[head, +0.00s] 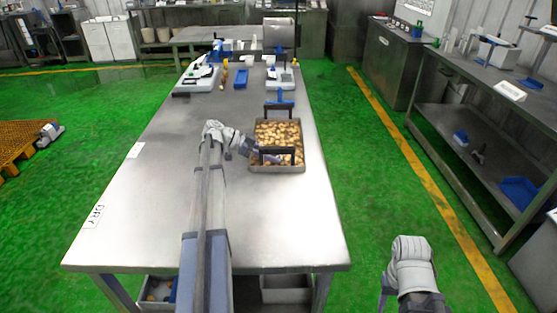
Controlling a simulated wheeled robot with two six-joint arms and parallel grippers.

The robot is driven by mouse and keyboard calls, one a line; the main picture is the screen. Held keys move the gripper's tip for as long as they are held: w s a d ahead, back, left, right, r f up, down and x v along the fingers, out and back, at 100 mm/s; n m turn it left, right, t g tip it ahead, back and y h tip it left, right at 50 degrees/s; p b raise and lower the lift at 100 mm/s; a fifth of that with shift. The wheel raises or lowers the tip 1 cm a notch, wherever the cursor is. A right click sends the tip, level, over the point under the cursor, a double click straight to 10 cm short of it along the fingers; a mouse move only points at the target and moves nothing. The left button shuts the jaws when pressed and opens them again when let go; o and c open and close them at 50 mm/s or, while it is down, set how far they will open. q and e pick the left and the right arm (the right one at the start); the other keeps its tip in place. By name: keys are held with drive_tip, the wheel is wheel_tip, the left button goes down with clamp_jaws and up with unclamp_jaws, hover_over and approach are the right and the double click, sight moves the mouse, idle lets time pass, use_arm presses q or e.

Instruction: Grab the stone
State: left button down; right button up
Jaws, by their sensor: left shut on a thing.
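A metal tray (302,168) on the steel table holds many small tan-brown stones (278,133). It has a black handle at its far end (278,106) and another at its near end (284,150). My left gripper (268,156) reaches into the tray from the left, low at the near handle and among the stones. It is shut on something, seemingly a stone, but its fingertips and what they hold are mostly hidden. My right gripper (384,292) is at the bottom right, beside the table over the floor. Its fingers are too unclear to judge.
The steel table (150,205) is bare to the left of the tray and in front of it. Scales (198,78), a blue tray (241,78) and small tools stand at its far end. A shelved bench (480,90) stands at the right, across green floor.

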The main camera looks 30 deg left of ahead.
use_arm(q)
drive_tip(key=shift+r, duration=0.15)
idle(0.3)
wheel_tip(320, 180, up, 18)
drive_tip(key=p, duration=1.8)
